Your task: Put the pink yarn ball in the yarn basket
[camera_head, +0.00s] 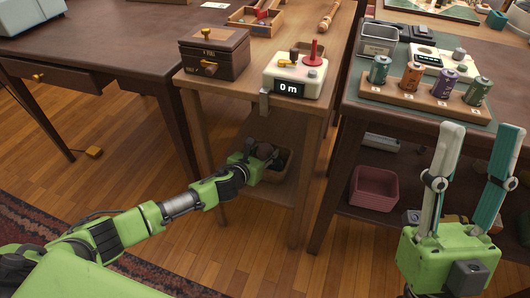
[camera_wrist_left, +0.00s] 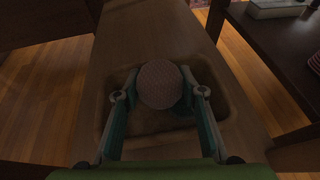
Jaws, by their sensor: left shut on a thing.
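The yarn ball (camera_wrist_left: 160,84) looks dull pinkish in the dim left wrist view. It sits between the two fingers of my left gripper (camera_head: 264,157), which is shut on it. Ball and fingertips are over or inside a brown basket (camera_wrist_left: 222,106) with rounded corners on the lower shelf of the middle wooden table. The basket also shows in the head view (camera_head: 286,168), partly hidden by my gripper. I cannot tell whether the ball touches the basket floor. My right gripper (camera_head: 474,155) is open and empty, raised at the right.
The middle tabletop (camera_head: 318,112) is directly above the lower shelf. It carries a wooden box (camera_head: 214,54) and a white device reading "0 m" (camera_head: 295,76). A pink bin (camera_head: 374,188) stands under the right table. Table legs flank the shelf; open floor lies in front.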

